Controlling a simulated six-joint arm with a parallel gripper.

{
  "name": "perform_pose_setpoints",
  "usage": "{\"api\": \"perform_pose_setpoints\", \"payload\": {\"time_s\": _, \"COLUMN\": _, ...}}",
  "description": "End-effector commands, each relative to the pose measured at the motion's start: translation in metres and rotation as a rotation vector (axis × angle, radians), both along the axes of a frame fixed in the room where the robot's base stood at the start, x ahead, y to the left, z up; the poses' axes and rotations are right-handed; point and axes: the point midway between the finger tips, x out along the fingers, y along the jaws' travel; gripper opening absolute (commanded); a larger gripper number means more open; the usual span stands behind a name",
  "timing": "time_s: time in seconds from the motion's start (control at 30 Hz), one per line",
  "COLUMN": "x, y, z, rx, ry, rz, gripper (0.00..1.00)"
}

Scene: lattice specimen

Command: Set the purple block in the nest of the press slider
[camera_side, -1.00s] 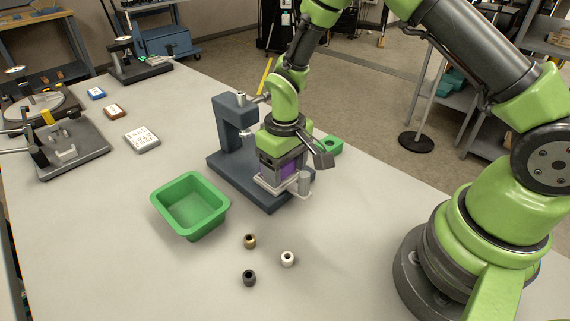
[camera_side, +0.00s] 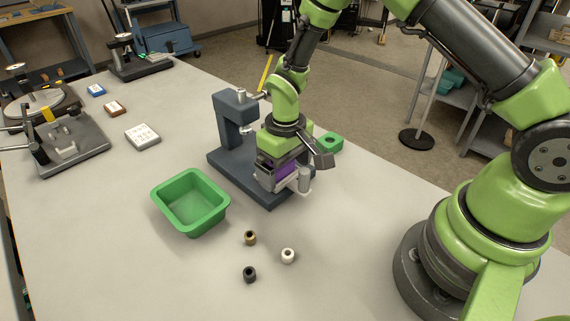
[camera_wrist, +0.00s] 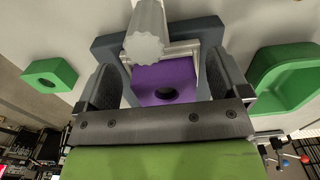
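The purple block (camera_side: 288,167) sits at the front of the press (camera_side: 233,117). In the wrist view the block (camera_wrist: 178,75) has a dark round hole and lies within the light metal frame of the slider (camera_wrist: 184,48). My gripper (camera_wrist: 164,72) is open over it, with one finger on each side and a visible gap to the block on both sides. A pale ribbed knob (camera_wrist: 145,45) stands beside the block and covers part of it. Whether the block is fully seated cannot be told.
A green tray (camera_side: 158,206) stands left of the press. Several small bushings, one brass (camera_side: 250,238), one white (camera_side: 288,256) and one black (camera_side: 249,274), lie in front. A green holed block (camera_side: 331,143) is behind my gripper. The front table is mostly clear.

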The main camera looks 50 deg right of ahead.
Motion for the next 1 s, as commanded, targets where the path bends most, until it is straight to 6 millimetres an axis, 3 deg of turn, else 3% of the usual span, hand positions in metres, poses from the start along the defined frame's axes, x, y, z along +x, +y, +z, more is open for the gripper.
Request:
{"api": "perform_pose_setpoints", "payload": {"time_s": 0.13, "x": 0.000, "y": 0.000, "z": 0.000, "rx": 0.000, "ry": -0.001, "rz": 0.000, "gripper": 0.93}}
{"api": "perform_pose_setpoints", "payload": {"time_s": 0.2, "x": 0.000, "y": 0.000, "z": 0.000, "rx": 0.000, "ry": -0.001, "rz": 0.000, "gripper": 1.00}}
{"api": "perform_pose_setpoints", "payload": {"time_s": 0.57, "x": 0.001, "y": 0.000, "z": 0.003, "rx": 0.001, "ry": -0.003, "rz": 0.000, "gripper": 1.00}}
{"api": "perform_pose_setpoints", "payload": {"time_s": 1.0, "x": 0.001, "y": 0.000, "z": 0.034, "rx": 0.001, "ry": -0.006, "rz": 0.000, "gripper": 1.00}}
